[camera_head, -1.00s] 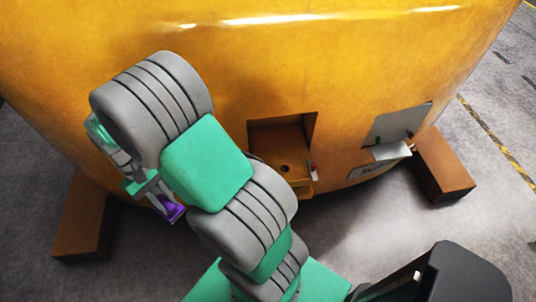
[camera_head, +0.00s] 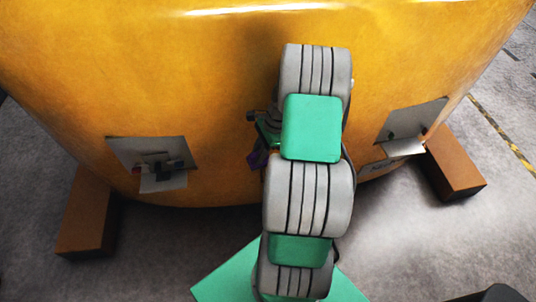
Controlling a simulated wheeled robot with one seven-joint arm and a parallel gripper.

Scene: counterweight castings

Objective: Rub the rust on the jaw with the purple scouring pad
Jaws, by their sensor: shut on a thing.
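My gripper (camera_head: 266,136) is at the middle of the big yellow casting (camera_head: 200,75), mostly hidden by my own arm links. It is shut on the purple scouring pad (camera_head: 256,160), of which a small dark purple part shows just below the fingers. The square recess in the casting, which looks like the jaw, lies behind my arm and is hidden now. I cannot see any rust, and I cannot tell whether the pad touches the recess.
A grey plate with a small ledge (camera_head: 150,150) and dark parts on it is on the casting at left. A similar plate (camera_head: 410,122) is at right. Brown blocks stand on the floor at left (camera_head: 88,215) and right (camera_head: 455,172).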

